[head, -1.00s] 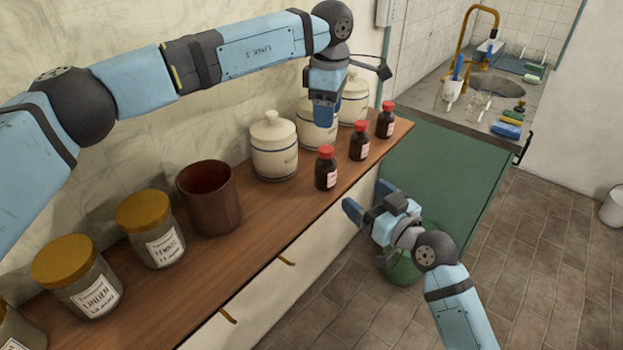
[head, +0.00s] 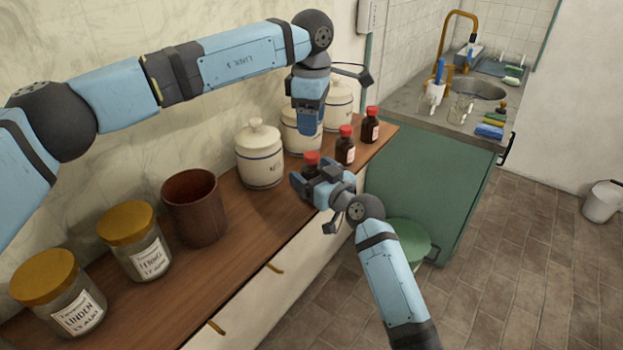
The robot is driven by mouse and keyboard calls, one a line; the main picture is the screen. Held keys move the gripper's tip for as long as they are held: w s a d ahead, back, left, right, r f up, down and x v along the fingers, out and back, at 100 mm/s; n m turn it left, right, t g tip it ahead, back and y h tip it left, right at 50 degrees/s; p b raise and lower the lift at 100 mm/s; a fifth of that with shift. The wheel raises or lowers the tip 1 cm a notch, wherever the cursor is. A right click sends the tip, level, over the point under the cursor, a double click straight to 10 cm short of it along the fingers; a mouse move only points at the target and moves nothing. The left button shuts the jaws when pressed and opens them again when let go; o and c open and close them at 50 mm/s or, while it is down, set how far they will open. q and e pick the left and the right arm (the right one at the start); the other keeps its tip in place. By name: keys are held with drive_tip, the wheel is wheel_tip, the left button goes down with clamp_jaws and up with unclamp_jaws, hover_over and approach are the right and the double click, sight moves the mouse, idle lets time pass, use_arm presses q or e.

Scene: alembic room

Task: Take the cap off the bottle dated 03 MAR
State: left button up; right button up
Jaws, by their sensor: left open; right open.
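Three small brown bottles with red caps stand in a row near the right end of the wooden counter; their label dates are too small to read. The nearest bottle (head: 312,158) is mostly hidden behind my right gripper (head: 308,186), with its red cap showing above. The middle bottle (head: 345,150) and the far bottle (head: 370,127) are in clear view, capped and upright. My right gripper is open at the nearest bottle; I cannot tell whether it touches it. My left gripper (head: 308,125) is open and points down, above and in front of the white jars.
White lidded jars (head: 259,158) stand behind the bottles. A brown pot (head: 195,210) and glass jars with yellow lids (head: 134,243) stand to the left on the counter (head: 235,250). A green stool (head: 405,238) is by the counter; a sink (head: 478,90) is beyond.

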drive_tip(key=shift+w+a, duration=0.2)
drive_tip(key=shift+w, duration=0.05)
